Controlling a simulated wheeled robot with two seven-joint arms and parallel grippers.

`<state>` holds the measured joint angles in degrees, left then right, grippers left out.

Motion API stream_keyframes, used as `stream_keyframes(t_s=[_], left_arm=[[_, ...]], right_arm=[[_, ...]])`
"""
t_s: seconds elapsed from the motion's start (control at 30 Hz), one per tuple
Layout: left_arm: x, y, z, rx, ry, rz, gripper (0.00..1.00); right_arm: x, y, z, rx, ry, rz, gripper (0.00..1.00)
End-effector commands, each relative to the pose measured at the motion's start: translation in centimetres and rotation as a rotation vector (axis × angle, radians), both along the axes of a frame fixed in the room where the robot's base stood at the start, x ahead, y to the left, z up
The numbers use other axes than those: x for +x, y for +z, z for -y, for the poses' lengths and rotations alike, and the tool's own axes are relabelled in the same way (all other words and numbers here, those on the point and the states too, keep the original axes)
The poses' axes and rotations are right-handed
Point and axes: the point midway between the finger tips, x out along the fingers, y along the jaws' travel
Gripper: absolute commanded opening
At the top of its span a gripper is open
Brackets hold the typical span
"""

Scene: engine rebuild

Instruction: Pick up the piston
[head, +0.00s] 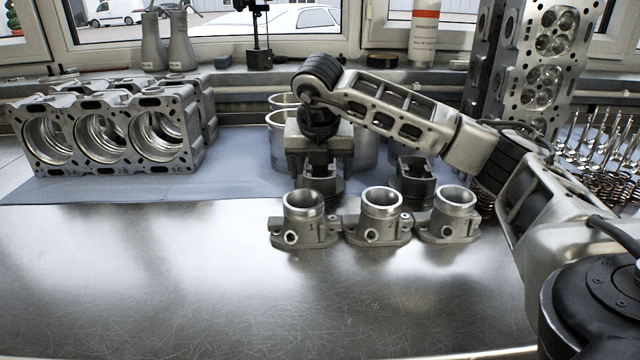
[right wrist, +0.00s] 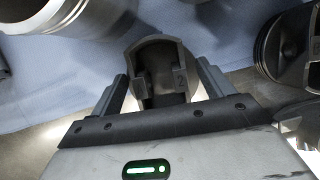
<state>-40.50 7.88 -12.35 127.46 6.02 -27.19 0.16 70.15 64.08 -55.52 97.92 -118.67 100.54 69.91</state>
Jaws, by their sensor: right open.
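A dark grey piston (head: 322,188) stands on the table behind the first numbered housing, partly hidden by it and by my gripper. My right gripper (head: 319,166) points down over this piston, with one finger on each side. In the right wrist view the piston (right wrist: 158,62) shows between the open fingers of the gripper (right wrist: 162,78), with gaps at both sides. A second piston (head: 413,182) stands to the right behind the other housings; a dark piston also shows at the right wrist view's right edge (right wrist: 290,45). My left gripper is not in view.
Numbered metal housings (head: 380,216) stand in a row in front of the pistons. Cylinder liners (head: 369,148) stand close behind my gripper. An engine block (head: 105,132) is at left, valves and springs (head: 600,150) at right. The front table (head: 150,275) is clear.

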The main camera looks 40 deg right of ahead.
Motion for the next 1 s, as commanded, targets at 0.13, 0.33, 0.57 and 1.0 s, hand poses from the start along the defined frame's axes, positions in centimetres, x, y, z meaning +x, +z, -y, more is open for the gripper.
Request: stream_keyframes(t_s=[0.13, 0.33, 0.57, 1.0], left_arm=[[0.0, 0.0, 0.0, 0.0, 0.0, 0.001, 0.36], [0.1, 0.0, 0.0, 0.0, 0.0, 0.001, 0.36], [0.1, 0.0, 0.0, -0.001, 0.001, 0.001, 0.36], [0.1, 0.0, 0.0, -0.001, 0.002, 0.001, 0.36]], right_arm=[[0.0, 0.0, 0.0, 0.0, 0.0, 0.0, 0.69], [0.0, 0.0, 0.0, 0.0, 0.0, 0.0, 0.18], [0.0, 0.2, 0.0, 0.0, -0.001, 0.003, 0.18], [-1.0, 5.1, -1.1, 0.0, 0.004, 0.009, 0.18]])
